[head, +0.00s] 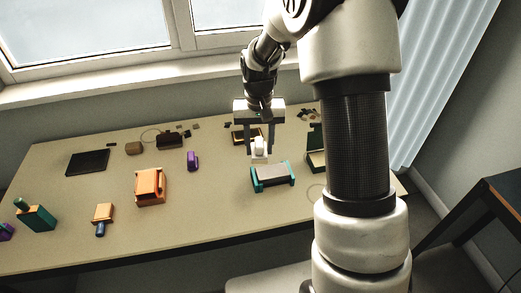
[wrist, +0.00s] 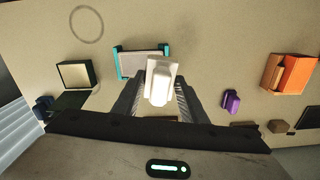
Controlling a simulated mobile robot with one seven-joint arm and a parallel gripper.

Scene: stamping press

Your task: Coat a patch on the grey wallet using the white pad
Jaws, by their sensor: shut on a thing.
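The grey wallet (head: 273,178) lies flat between teal end pieces on the table, right of the middle. In the wrist view the wallet (wrist: 140,64) shows beyond the fingertips, its near right part overlapped by the pad. The white pad (head: 259,147) has a raised handle; it also shows in the wrist view (wrist: 162,68). My gripper (head: 260,146) is shut on the white pad by this handle and holds it just behind the wallet in the head view. The pad seems to be above the table and apart from the wallet; its underside is hidden.
A dark open box (head: 315,160) stands right of the wallet. A purple block (head: 193,160) and an orange holder (head: 150,187) are to the left. A dark tray with a tan inside (head: 240,137) is behind my gripper. The table front has free room.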

